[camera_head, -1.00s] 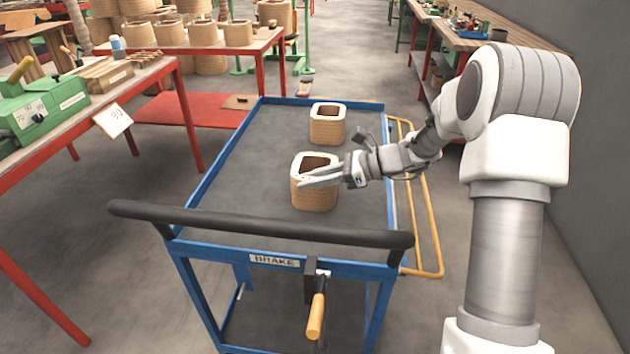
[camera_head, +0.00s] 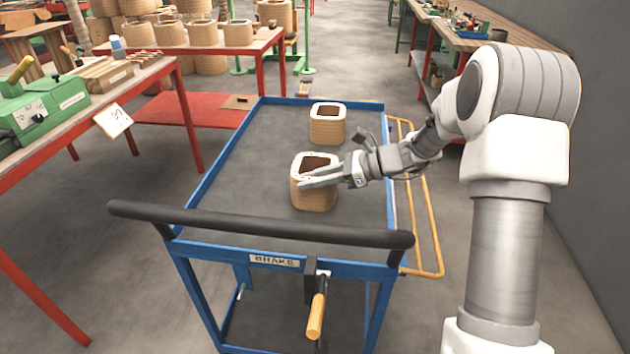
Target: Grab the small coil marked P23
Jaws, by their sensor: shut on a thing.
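Two small tan coils with square, rounded openings stand upright on the blue cart's (camera_head: 258,190) dark top. The nearer coil (camera_head: 314,195) is near the cart's middle. The farther coil (camera_head: 327,127) stands behind it, towards the back edge. My gripper (camera_head: 306,182) reaches in from the right and is shut on the nearer coil, at its upper rim. The fingers hide part of that rim. I cannot read a P23 mark on either coil.
The cart has a black push handle (camera_head: 262,226) and a brake lever (camera_head: 317,312) at the near end. A red-legged table (camera_head: 205,48) at the back left holds many coils. A workbench (camera_head: 88,108) stands at left. The cart top's left side is clear.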

